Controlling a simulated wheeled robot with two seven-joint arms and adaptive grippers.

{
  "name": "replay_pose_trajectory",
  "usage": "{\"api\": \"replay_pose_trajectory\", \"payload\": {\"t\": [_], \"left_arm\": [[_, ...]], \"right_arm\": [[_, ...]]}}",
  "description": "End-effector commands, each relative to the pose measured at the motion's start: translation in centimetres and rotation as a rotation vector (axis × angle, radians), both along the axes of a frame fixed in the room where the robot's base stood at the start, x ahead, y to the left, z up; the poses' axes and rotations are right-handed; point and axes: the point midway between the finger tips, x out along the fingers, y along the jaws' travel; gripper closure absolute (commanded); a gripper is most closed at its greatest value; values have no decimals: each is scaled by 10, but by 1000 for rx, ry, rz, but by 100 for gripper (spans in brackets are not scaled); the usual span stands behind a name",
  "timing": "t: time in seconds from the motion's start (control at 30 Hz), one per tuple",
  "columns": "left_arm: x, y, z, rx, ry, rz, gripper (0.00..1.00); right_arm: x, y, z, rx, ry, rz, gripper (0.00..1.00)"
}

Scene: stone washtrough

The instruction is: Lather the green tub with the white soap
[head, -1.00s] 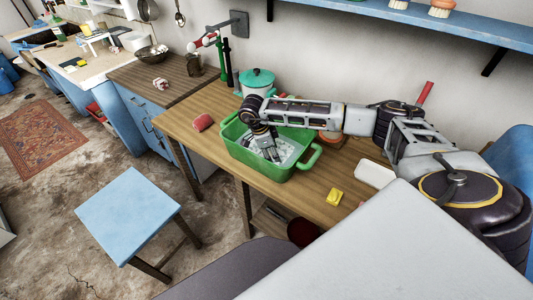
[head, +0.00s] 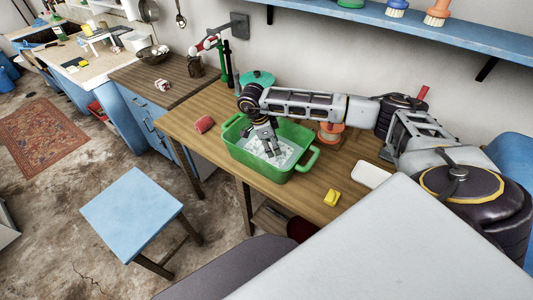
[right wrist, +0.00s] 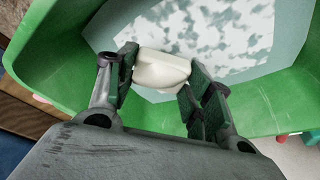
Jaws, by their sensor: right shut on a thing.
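The green tub (head: 257,170) stands on the wooden table, with white lather patches over a pale surface inside it. It also fills much of the right wrist view (right wrist: 255,108). My right gripper (head: 268,148) reaches down into the tub's opening from above. In the right wrist view the gripper (right wrist: 158,82) is shut on the white soap (right wrist: 160,70), a pale block held between its two fingers. The soap is over the lathered inside; whether it touches the surface I cannot tell. In the head view the soap is not clearly visible. My left gripper is out of view.
A teal-lidded pot (head: 258,79) stands behind the tub. A blue stool (head: 132,212) is in front. A blue shelf (head: 420,25) with brushes hangs above.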

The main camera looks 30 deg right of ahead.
Motion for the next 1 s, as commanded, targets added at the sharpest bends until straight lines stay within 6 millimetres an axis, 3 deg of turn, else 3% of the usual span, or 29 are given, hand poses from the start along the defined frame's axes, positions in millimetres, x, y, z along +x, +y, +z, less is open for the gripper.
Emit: {"api": "replay_pose_trajectory", "payload": {"t": [0.33, 0.7, 1.0], "left_arm": [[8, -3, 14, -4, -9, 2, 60], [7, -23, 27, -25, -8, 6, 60], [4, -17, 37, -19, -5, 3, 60]], "right_arm": [[0, 0, 23, 0, 0, 0, 77], [0, 0, 45, 0, 1, 0, 77], [0, 0, 63, -1, 0, 0, 77]]}}
